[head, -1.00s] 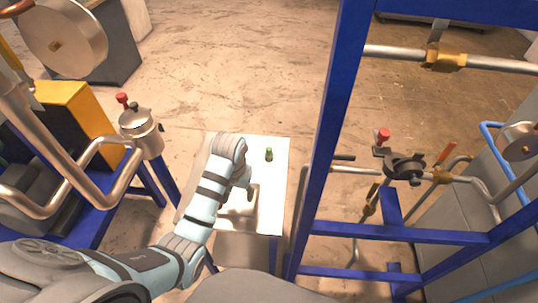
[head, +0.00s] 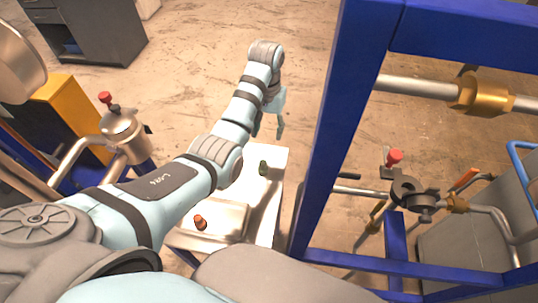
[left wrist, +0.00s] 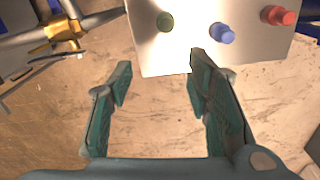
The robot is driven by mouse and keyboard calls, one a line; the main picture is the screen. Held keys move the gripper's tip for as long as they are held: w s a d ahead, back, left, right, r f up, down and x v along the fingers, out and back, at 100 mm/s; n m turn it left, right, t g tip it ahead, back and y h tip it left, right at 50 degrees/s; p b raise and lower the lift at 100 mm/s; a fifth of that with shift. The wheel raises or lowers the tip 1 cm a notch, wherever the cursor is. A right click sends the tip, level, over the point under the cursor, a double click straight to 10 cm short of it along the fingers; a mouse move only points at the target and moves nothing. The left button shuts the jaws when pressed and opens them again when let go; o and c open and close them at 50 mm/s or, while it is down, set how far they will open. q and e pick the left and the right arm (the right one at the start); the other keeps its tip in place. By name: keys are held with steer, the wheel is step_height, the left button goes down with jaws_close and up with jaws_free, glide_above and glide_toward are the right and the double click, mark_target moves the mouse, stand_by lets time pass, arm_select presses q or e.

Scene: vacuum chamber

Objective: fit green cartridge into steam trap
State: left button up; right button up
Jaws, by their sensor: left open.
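The green cartridge (head: 263,167) stands on a small white table (head: 266,205), near its far edge; it also shows in the left wrist view (left wrist: 165,21). My left gripper (head: 268,127) is open and empty, beyond the table's far edge and apart from the cartridge. In the left wrist view the open fingers (left wrist: 158,70) point toward the table edge, with the cartridge past their tips. A dark round fitting with a red knob (head: 410,193) sits on the pipework at right; I cannot tell if it is the steam trap. My right gripper is out of view.
A red cartridge (head: 200,222) stands at the table's near left. A blue one (left wrist: 221,33) shows only in the left wrist view. A blue frame post (head: 335,120) rises right of the table. A steel vessel with a red knob (head: 125,135) is at left.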

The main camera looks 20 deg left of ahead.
arm_select(q)
step_height(320, 180, down, 4)
steer(key=b, duration=0.2)
glide_above(262, 163)
steer(key=f, duration=0.4)
steer(key=shift+w+d, duration=0.25)
steer(key=shift+w, duration=0.1)
steer(key=f, duration=0.6)
steer(key=shift+s+a, duration=0.1)
steer(key=shift+a, duration=0.15)
steer(key=shift+s+r, duration=0.1)
steer(key=shift+s, duration=0.1)
steer(key=shift+c, duration=0.4)
jaws_close()
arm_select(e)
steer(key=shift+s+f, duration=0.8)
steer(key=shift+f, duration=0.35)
